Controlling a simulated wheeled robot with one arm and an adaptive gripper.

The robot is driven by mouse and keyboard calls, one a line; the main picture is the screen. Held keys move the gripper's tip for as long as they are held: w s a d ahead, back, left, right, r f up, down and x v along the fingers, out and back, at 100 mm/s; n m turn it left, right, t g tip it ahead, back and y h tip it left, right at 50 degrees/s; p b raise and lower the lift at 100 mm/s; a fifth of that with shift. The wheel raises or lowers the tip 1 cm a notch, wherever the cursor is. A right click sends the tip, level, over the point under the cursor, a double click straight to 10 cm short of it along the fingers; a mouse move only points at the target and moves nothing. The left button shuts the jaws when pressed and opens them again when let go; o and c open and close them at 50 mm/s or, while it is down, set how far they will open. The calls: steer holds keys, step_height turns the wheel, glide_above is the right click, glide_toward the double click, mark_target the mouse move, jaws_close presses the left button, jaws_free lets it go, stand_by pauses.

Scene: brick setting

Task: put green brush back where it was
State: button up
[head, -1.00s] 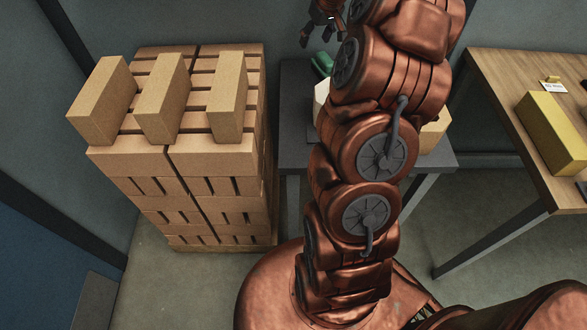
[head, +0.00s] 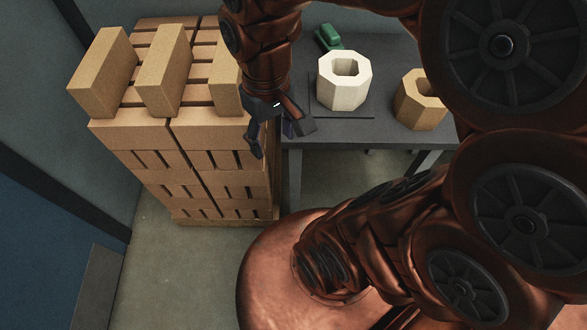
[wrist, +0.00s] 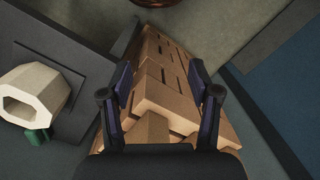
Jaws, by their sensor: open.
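The green brush (head: 328,37) lies at the back of the dark grey table (head: 385,133), just behind a cream octagonal block with a hole (head: 344,88). In the wrist view the brush (wrist: 37,136) shows at the lower left, partly hidden by the cream block (wrist: 36,95). My gripper (head: 283,138) is open and empty. It hangs in front of the brick stack's right side, near the table's left edge, apart from the brush. In the wrist view my gripper's fingers (wrist: 160,97) are spread over the stack below.
A tall stack of tan bricks (head: 184,155) stands left of the table, with 3 bricks upright on top. A tan octagonal block (head: 421,103) stands on the table's right side. A dark flat plate (head: 366,112) lies under the cream block. My arm hides the right side.

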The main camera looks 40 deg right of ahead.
steer(key=s+f, duration=0.1)
steer(key=s, duration=0.6)
steer(key=shift+s+a+f+g, duration=0.25)
steer(key=shift+a+f+g, duration=0.15)
steer(key=shift+a, duration=0.05)
step_height(320, 180, up, 7)
steer(key=p, duration=0.7)
steer(key=shift+r, duration=0.15)
